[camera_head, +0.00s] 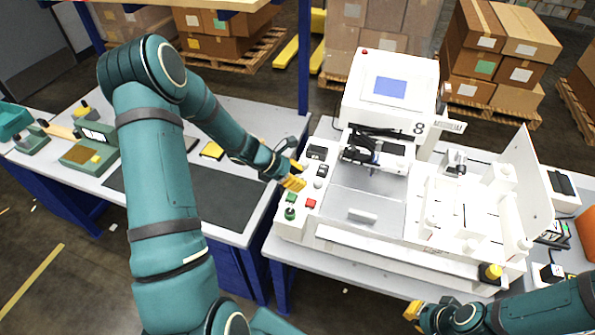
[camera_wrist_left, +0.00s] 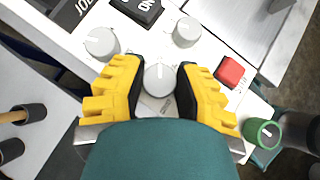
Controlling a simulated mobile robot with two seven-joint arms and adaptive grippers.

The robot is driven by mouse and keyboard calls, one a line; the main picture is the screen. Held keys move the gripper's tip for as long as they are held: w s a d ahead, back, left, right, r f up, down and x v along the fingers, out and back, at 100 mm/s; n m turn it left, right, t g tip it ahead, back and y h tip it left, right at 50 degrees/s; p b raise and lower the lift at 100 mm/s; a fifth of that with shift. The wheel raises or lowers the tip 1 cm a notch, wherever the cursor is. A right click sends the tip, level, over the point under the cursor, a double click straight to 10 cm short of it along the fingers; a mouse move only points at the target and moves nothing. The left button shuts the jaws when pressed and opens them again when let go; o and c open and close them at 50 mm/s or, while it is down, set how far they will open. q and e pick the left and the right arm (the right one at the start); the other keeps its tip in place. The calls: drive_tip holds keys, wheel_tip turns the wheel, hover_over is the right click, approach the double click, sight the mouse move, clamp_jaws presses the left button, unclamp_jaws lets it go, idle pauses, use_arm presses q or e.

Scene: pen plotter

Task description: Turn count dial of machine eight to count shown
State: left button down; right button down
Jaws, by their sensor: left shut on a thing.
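Machine eight (camera_head: 419,128) is the white plotter with a blue screen (camera_head: 390,87); any count on it is too small to read. Its control panel is at the front left. My left gripper (camera_head: 293,181) is over this panel, pointing down. That dial is hidden by the fingers in the head view. Two other grey dials (camera_wrist_left: 102,42) (camera_wrist_left: 186,31) stand close beyond the fingers. My right gripper (camera_head: 413,312) is at the bottom right, away from the panel; its opening is unclear.
A red button (camera_wrist_left: 229,72) and a green knob (camera_wrist_left: 263,134) sit right of the held dial in the wrist view. A black switch (camera_wrist_left: 138,9) lies beyond the dials.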

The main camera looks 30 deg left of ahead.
use_arm(q)
drive_tip(key=shift+f+m+g+h, duration=0.1)
drive_tip(key=shift+m+g+h, duration=0.25)
drive_tip(key=shift+m, duration=0.25)
